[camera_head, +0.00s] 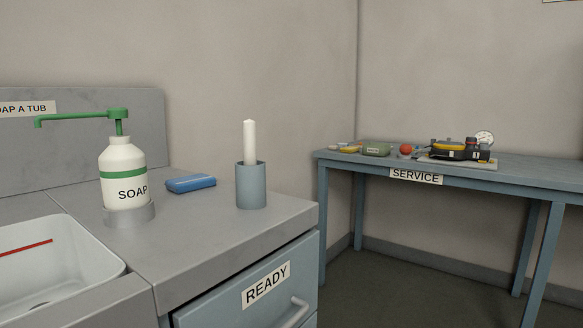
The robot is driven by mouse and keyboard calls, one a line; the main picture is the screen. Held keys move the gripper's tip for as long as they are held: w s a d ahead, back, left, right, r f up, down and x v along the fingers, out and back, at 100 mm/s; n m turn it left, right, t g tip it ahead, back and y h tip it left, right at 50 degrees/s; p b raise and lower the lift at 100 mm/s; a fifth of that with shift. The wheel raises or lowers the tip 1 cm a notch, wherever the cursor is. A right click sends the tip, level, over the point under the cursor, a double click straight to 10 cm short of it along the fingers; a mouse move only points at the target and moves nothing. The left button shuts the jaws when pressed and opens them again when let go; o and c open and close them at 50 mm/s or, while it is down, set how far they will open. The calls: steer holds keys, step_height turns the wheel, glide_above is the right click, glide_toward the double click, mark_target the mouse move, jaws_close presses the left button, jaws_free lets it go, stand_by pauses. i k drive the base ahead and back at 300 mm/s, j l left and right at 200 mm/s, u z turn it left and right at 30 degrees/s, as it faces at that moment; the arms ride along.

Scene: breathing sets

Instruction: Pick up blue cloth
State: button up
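A folded blue cloth (190,183) lies flat on the grey counter top, between the soap bottle and a blue-grey cup. Nothing covers it. My gripper is not in view.
A soap bottle (124,175) with a green pump stands left of the cloth in a grey ring. A blue-grey cup (251,186) holding a white stick (249,140) stands to its right. A white sink (50,265) is front left. A READY drawer (250,290) is below. A SERVICE table (480,178) with equipment stands right.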

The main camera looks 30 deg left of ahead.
mark_target(185, 184)
steer(key=i+u, duration=0.15)
steer(key=i, duration=0.3)
steer(key=i+l+u, duration=0.2)
steer(key=i, duration=0.25)
steer(key=i+l+u, duration=0.15)
steer(key=i, duration=0.35)
